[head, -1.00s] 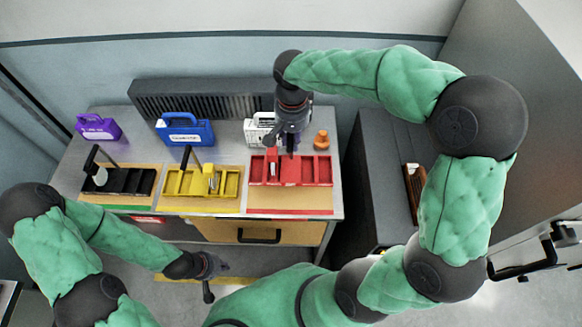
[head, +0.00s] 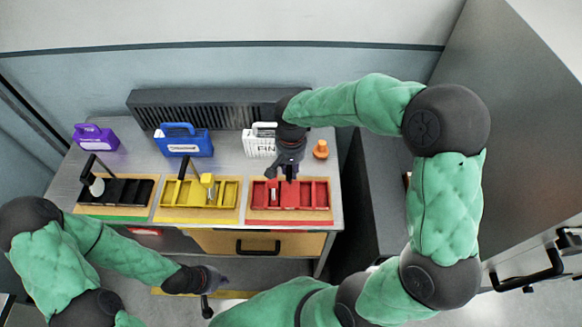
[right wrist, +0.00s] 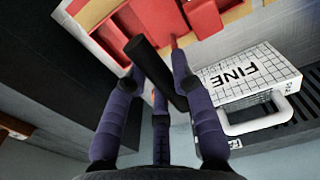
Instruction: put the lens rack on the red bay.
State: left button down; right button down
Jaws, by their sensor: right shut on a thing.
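The lens rack (head: 320,196) is a red tray with several compartments. It is over the red bay (head: 290,215), the tan board with a red front strip, with tan showing around it. I cannot tell whether it touches the board. My right gripper (head: 288,176) is above the rack, shut on its black handle (right wrist: 146,58); the right wrist view also shows part of the red rack (right wrist: 160,18). My left gripper (head: 214,293) is open and empty, low in front of the bench.
A yellow tray (head: 228,192) and a black tray (head: 130,192) with upright handles stand to the left. Purple, blue and white cases (head: 258,147) and an orange object (head: 320,150) stand behind. A dark cabinet (head: 365,200) is to the right.

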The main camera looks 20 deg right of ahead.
jog(key=c, duration=1)
grip_release()
jog(key=shift+c, duration=0.2)
notch_tip(320, 180, up, 12)
jog(key=p, duration=0.1)
jog(key=shift+p, duration=0.4)
